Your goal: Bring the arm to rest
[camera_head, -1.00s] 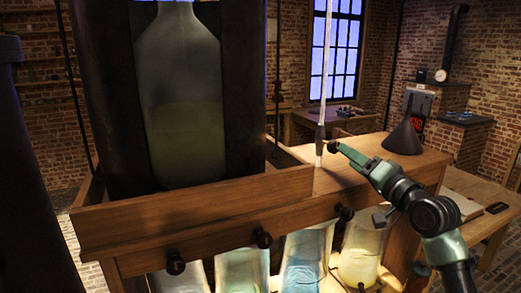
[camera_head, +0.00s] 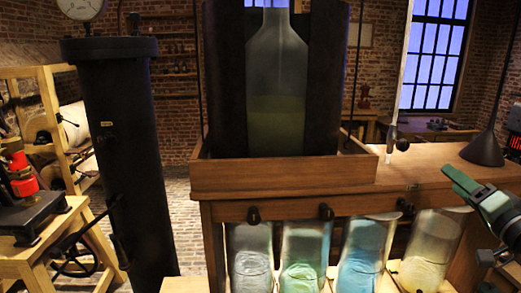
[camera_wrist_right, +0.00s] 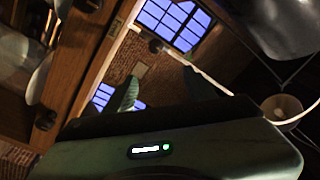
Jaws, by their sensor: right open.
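My right arm comes in at the right edge of the head view. Its green and black gripper (camera_head: 453,177) is beside the wooden stand, right of the glass rod (camera_head: 404,85) and apart from it. The gripper is open, and nothing shows between its fingers. In the right wrist view, the gripper body fills the bottom and the fingers (camera_wrist_right: 160,92) point away, partly in shadow. My left gripper is in neither view.
The wooden stand (camera_head: 280,177) holds a large bottle (camera_head: 276,80). Several glass jars (camera_head: 304,255) stand beneath. A dark funnel (camera_head: 483,148) is on its top, close to my right gripper. A black cylinder (camera_head: 120,150) stands left. Brick floor shows between cylinder and stand.

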